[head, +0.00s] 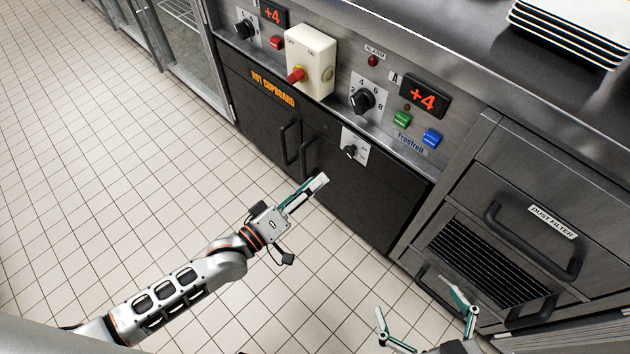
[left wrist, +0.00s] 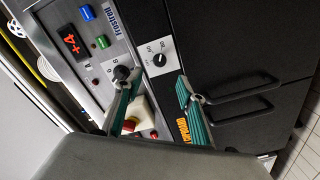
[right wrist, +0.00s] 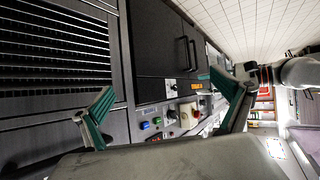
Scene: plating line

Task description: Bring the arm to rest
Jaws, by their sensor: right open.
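My left arm (head: 180,292) reaches in from the lower left in the head view. Its gripper (head: 308,190) is in the air in front of the dark hot cupboard doors (head: 345,205). In the left wrist view its two fingers (left wrist: 157,80) stand apart with nothing between them, though less widely than the right ones. My right gripper (head: 414,297) is at the bottom right of the head view, in front of the lower vent. Its fingers are wide apart and empty, as the right wrist view (right wrist: 161,85) also shows. Most of my right arm is out of the head view.
The control panel has a white box with a red switch (head: 296,74), a black dial (head: 362,100), and green (head: 402,118) and blue (head: 432,138) buttons. Drawer handles (head: 535,245) stick out at the right. Plates (head: 575,30) are stacked on the counter. The tiled floor (head: 110,150) is clear.

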